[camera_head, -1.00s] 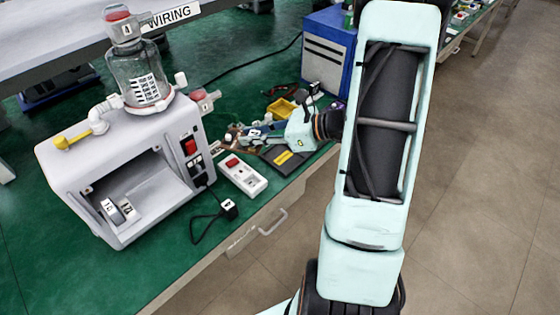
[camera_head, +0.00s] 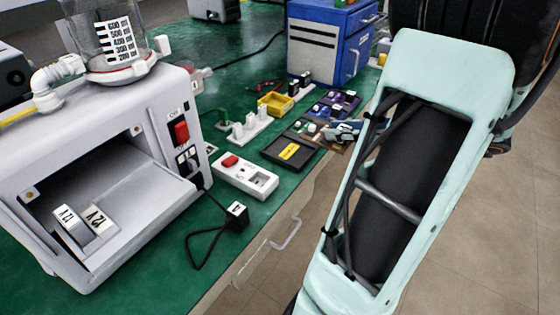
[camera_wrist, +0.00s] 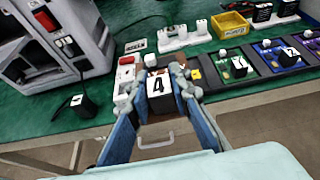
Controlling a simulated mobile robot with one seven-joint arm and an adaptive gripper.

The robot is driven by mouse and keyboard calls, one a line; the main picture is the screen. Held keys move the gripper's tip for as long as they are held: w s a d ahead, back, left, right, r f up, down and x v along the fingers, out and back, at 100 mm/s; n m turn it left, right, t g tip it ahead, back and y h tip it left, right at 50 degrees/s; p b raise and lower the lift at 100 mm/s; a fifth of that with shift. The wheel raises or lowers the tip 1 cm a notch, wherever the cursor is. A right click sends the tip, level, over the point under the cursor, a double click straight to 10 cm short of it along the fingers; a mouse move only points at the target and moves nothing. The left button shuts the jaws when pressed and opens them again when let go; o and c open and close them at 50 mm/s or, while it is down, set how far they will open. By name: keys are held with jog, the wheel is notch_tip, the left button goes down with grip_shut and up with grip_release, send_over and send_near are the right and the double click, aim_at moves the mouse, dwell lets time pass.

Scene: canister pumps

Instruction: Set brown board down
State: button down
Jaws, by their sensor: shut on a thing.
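My gripper (camera_head: 343,129) is at the table's front edge, just right of the black tray. It is shut on the brown board (camera_head: 328,147), whose reddish-brown edge shows beside the fingers. The fingers and block hide most of the board. I cannot tell whether its underside touches the table.
A black tray (camera_head: 274,152) with a yellow label lies left of the gripper. Dark component boards (camera_head: 338,100) lie behind it. A white power strip (camera_head: 245,177), a yellow bin (camera_head: 275,104) and a grey pump housing (camera_head: 60,140) stand on the green table (camera_head: 150,270). A blue cabinet (camera_head: 330,45) is behind.

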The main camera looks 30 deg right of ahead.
jog(key=w+f+b, duration=0.3)
jog(key=w+f, duration=0.2)
jog(key=w, duration=0.4)
jog(key=b, duration=0.1)
send_over(297, 154)
jog(key=s, duration=0.1)
notch_tip(297, 154, down, 4)
jog(key=shift+w+f, duration=0.25)
jog(key=shift+f, duration=0.2)
jog(key=shift+w+f+b, duration=0.15)
jog(key=shift+f+b, duration=0.5)
jog(key=shift+f, duration=0.95)
jog(key=shift+f, duration=0.15)
jog(key=c, duration=1.8)
grip_release()
jog(key=shift+o, duration=0.2)
